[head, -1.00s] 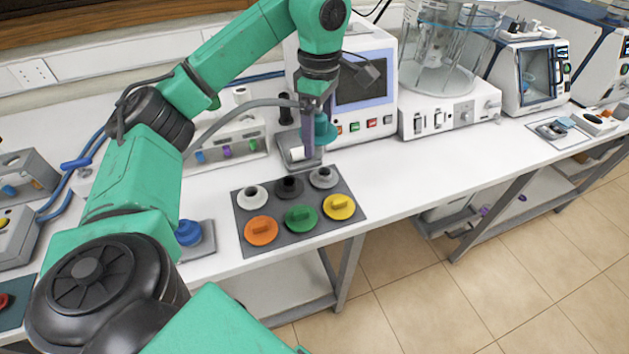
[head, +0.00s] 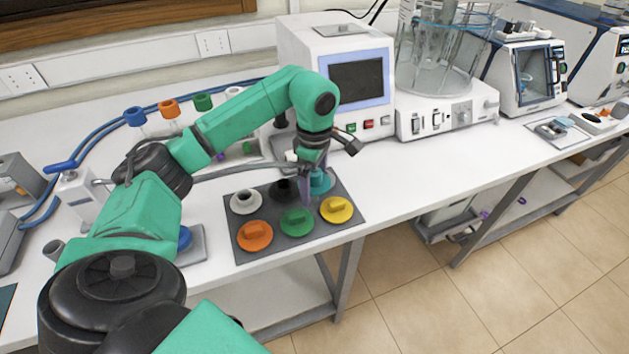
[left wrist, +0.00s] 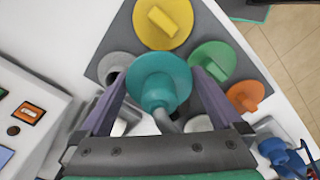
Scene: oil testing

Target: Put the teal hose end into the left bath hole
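My left gripper (head: 308,188) has its purple fingers on either side of the teal hose end (left wrist: 160,80), a round piece with a knob. It also shows in the head view (head: 322,182), low over the back right of a dark plate (head: 352,212). A grey hose (head: 225,170) runs left from it. Whether it touches the plate I cannot tell. The plate holds a light grey ring (head: 245,202), a black ring (head: 282,190), and orange (head: 254,236), green (head: 298,222) and yellow (head: 336,209) caps. Another grey ring (left wrist: 113,63) is partly covered by the teal piece. My right gripper is not in view.
A white instrument with a screen (head: 357,82) stands behind the plate. A rack with blue, orange and green plugs (head: 170,107) stands behind my left arm. A glass-vessel device (head: 440,120) stands to the right. The table (head: 430,165) right of the plate is clear.

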